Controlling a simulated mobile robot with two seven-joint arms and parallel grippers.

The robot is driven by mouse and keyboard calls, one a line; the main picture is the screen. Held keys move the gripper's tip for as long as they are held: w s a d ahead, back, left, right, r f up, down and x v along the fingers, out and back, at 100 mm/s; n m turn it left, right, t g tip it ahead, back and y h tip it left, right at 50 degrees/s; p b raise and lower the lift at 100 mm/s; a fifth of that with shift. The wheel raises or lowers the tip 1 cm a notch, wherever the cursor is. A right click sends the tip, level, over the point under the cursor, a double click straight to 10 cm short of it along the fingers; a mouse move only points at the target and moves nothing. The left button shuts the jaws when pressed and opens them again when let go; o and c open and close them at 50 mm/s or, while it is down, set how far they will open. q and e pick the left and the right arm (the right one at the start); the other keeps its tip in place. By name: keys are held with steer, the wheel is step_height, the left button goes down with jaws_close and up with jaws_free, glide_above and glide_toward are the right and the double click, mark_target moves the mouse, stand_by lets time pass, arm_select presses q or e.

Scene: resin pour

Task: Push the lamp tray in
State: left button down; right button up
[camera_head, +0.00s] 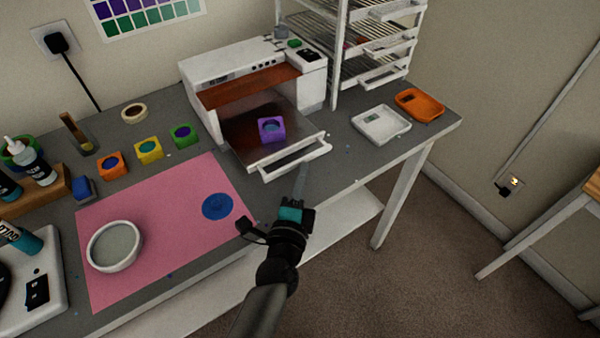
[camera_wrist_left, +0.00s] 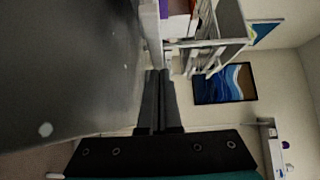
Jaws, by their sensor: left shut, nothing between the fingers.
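The white lamp (camera_head: 255,75) stands at the back of the grey table, with an orange-brown shield over its opening. Its tray (camera_head: 289,149) is slid out toward me, with a white handle (camera_head: 297,160) across its front. A purple mould (camera_head: 271,129) with blue-looking contents sits on the tray. My left gripper (camera_head: 301,178) is shut and empty, its fingers pointing at the handle from the front. In the left wrist view the shut fingers (camera_wrist_left: 158,78) end close to white parts of the tray; I cannot tell whether they touch. My right gripper is not in view.
A white rack (camera_head: 336,60) stands right of the lamp. White (camera_head: 380,124) and orange (camera_head: 419,105) trays lie at the table's right end. Orange, yellow and green moulds stand left of the lamp. A pink mat (camera_head: 160,230) carries a bowl (camera_head: 114,246).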

mark_target(269, 139)
arm_select(q)
steer(key=shift+w+a, duration=0.15)
steer(key=shift+w, duration=0.1)
steer(key=w+a, duration=0.2)
steer(key=w, duration=0.1)
steer(key=w+a, duration=0.2)
steer(key=w, duration=0.1)
steer(key=w+a, duration=0.3)
steer(key=shift+w, duration=0.25)
steer(key=shift+w+a, duration=0.1)
steer(key=shift+w, duration=0.05)
steer(key=shift+r, duration=0.1)
steer(key=shift+a+r, duration=0.1)
steer(key=shift+a, duration=0.05)
